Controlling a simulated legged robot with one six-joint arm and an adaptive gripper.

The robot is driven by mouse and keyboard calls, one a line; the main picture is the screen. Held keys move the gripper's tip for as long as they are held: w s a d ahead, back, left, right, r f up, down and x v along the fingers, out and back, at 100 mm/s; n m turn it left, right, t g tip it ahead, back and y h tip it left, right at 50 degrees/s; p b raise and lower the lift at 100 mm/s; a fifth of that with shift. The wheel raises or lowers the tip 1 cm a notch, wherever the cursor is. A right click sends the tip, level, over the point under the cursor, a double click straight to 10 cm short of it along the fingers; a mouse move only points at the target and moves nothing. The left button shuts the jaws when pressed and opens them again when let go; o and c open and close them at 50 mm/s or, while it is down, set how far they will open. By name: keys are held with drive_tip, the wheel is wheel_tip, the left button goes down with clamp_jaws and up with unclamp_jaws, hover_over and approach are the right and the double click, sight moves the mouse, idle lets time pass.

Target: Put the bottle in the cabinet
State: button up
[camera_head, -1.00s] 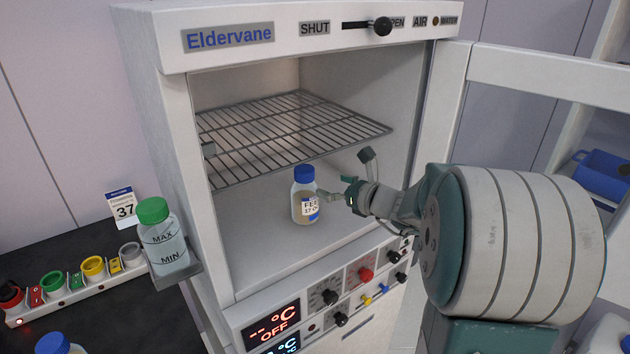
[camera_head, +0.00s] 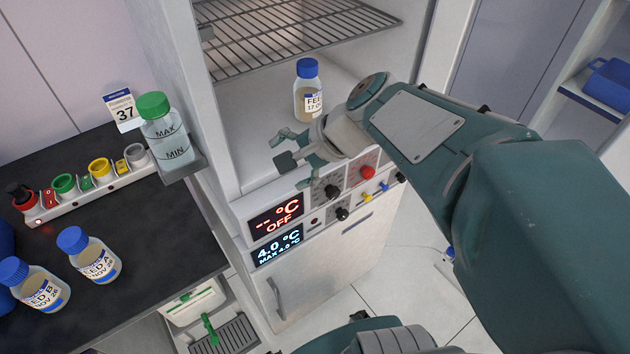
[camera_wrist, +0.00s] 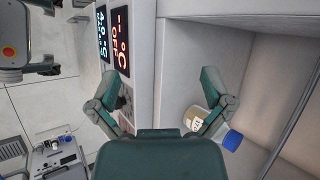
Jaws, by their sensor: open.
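A bottle (camera_head: 308,97) with a blue cap and a FEED label stands upright on the floor of the open cabinet (camera_head: 262,145), below the wire rack. It also shows in the wrist view (camera_wrist: 222,128), beside and partly behind one finger. My gripper (camera_head: 282,148) is open and empty, in front of the cabinet opening near its front lip, apart from the bottle. In the wrist view my gripper (camera_wrist: 168,88) has its fingers spread wide, with the cabinet's front edge between them.
Two blue-capped bottles, FEED A (camera_head: 96,262) and FEED B (camera_head: 42,292), stand on the black bench (camera_head: 150,240) at left. A green-capped bottle (camera_head: 166,140) sits in a side holder. Knobs and displays (camera_head: 277,247) line the panel below the opening. The cabinet door is open.

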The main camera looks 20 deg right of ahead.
drive_tip(key=s+d+n+h, duration=0.2)
drive_tip(key=s+n+h, duration=0.4)
drive_tip(key=s+n, duration=0.3)
drive_tip(key=n, duration=0.4)
drive_tip(key=shift+s+f, duration=0.2)
drive_tip(key=shift+s, duration=0.2)
drive_tip(key=shift+c, duration=0.3)
